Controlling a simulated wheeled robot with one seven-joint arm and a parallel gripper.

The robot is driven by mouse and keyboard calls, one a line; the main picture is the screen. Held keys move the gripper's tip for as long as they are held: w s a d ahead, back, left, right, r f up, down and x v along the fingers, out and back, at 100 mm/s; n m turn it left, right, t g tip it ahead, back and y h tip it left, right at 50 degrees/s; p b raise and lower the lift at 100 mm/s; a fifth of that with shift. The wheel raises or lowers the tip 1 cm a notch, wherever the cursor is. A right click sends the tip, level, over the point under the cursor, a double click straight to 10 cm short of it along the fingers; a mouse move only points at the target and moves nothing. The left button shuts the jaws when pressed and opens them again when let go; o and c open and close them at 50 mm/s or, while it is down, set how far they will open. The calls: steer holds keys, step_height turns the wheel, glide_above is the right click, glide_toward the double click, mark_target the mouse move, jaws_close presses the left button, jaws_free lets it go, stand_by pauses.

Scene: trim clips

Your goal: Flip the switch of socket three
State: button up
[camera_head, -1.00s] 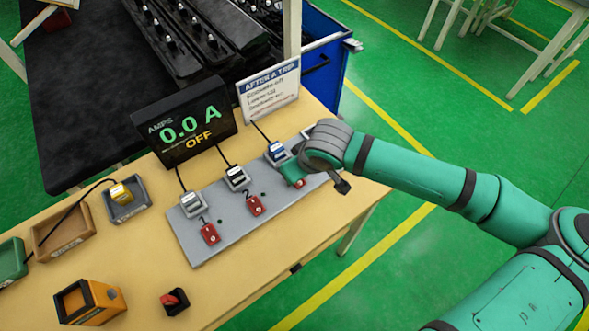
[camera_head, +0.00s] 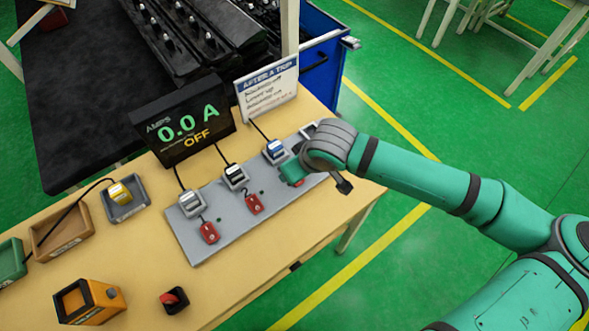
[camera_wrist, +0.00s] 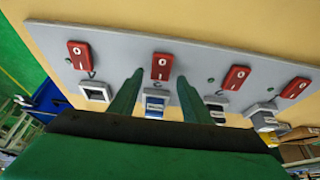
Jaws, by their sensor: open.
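The grey socket strip (camera_head: 225,222) lies on the bench with a row of sockets and red rocker switches. Socket three holds a blue plug (camera_head: 275,150); it also shows in the wrist view (camera_wrist: 155,106). Its red switch (camera_wrist: 161,66) lies beyond my fingertips in the wrist view, roughly in line with the gap between them. In the head view that switch is mostly hidden by my gripper (camera_head: 291,172). My gripper (camera_wrist: 158,82) is open and empty, low over the strip. I cannot tell whether a finger touches the switch.
Neighbouring red switches (camera_wrist: 235,78) and (camera_wrist: 79,55) sit on either side. The display (camera_head: 187,122) reads 0.0 A, OFF. A sign (camera_head: 267,88) stands behind the strip. An orange box (camera_head: 88,301), a black-and-red item (camera_head: 174,300) and trays (camera_head: 125,207) lie left.

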steer(key=v, duration=1)
steer(key=shift+f, duration=0.15)
